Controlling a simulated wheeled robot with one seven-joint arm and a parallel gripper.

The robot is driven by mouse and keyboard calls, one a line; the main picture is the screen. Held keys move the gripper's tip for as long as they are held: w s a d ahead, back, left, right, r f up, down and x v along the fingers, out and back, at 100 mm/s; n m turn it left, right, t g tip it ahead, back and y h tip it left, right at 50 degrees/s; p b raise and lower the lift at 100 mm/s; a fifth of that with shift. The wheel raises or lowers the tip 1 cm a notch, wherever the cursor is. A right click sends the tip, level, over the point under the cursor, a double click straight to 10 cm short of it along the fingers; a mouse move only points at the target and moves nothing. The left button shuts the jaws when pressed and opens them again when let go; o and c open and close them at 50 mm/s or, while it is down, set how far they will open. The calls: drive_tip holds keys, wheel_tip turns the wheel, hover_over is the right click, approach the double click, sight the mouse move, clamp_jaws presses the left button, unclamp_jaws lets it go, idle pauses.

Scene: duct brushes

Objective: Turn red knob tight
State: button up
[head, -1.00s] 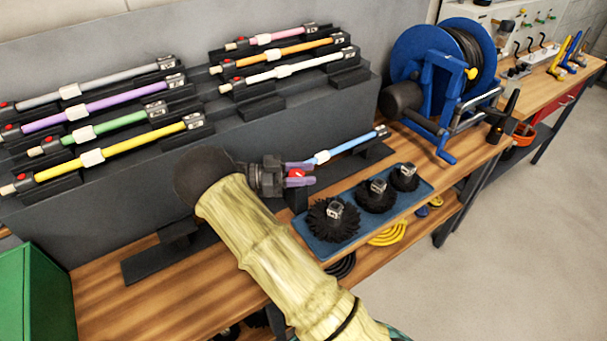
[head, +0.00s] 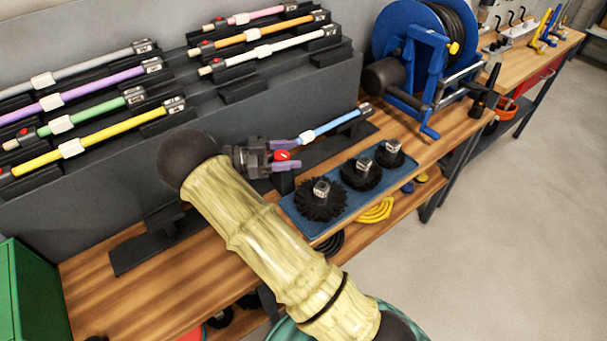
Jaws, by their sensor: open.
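The red knob (head: 282,155) shows between the two purple-grey fingers of my gripper (head: 285,154). The gripper is open, one finger on the far side of the knob and one on the near side. Whether either finger touches it I cannot tell. The knob is at the near end of the blue rod (head: 331,126), which lies on a black stand at the front of the bench. My gripper body and arm hide the part of the stand to the left.
A blue tray (head: 299,225) with black round brushes lies just right of my gripper. Other coloured rods rest on the dark stepped rack (head: 272,108) behind. A blue hose reel (head: 413,60) stands at the back right. A green box (head: 38,295) is at the left.

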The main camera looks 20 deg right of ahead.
drive_tip(key=shift+t, duration=0.3)
drive_tip(key=shift+w+r+n+t+p, duration=0.1)
drive_tip(key=shift+n+t+p, duration=0.4)
drive_tip(key=shift+n+t, duration=1.05)
drive_tip(key=t, duration=0.1)
drive_tip(key=n+t, duration=0.2)
drive_tip(key=t, duration=0.1)
drive_tip(key=shift+w, duration=0.25)
drive_tip(key=shift+w+a+n+t+y+p, duration=0.2)
drive_tip(key=shift+n+t+y, duration=0.45)
drive_tip(key=shift+n+t, duration=0.7)
drive_tip(key=shift+w+d+n+t+y+p, duration=0.1)
drive_tip(key=shift+n+t+y+p, duration=0.15)
drive_tip(key=shift+n+t+y, duration=1)
drive_tip(key=shift+a+t+p, duration=0.1)
drive_tip(key=shift+t+p, duration=0.2)
drive_tip(key=shift+t, duration=0.85)
drive_tip(key=shift+w+n+t+y+p, duration=0.1)
drive_tip(key=shift+n+t+y+p, duration=0.5)
drive_tip(key=shift+t, duration=0.2)
drive_tip(key=shift+n+t+y+p, duration=0.3)
drive_tip(key=shift+n+y+p, duration=0.05)
drive_tip(key=shift+y+p, duration=0.05)
